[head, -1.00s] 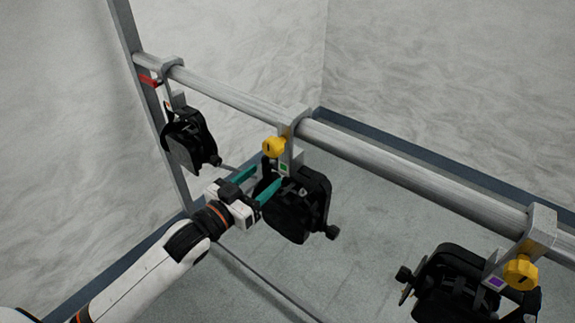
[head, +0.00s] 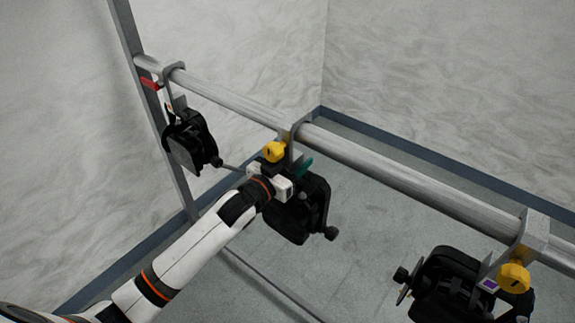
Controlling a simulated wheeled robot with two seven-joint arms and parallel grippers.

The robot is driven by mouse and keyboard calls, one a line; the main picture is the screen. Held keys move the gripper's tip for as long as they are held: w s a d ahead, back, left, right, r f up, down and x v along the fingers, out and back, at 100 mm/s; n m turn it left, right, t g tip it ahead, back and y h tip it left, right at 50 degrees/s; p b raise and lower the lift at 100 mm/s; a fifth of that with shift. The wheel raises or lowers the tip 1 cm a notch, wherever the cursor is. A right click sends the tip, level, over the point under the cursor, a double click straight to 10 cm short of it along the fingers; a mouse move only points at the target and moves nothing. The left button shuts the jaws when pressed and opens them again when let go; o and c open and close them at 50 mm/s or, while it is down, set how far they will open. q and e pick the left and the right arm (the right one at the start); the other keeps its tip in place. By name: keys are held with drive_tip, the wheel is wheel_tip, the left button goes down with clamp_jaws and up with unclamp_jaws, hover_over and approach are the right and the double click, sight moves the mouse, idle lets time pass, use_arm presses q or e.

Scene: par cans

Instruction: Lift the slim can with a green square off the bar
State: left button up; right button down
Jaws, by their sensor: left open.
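The middle can (head: 302,218) is a black lamp hanging from the bar (head: 400,178) by a grey hook clamp (head: 297,128) with a yellow knob (head: 274,151). My left gripper (head: 299,170) is at the top of this can, just below the yellow knob. My right gripper is not in view.
A can (head: 447,283) with a purple square and yellow knob (head: 513,277) hangs at the lower right. The bar between the middle and right cans is clear.

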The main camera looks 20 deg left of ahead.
use_arm(q)
drive_tip(key=shift+c, duration=1.2)
clamp_jaws()
drive_tip(key=shift+r, duration=0.3)
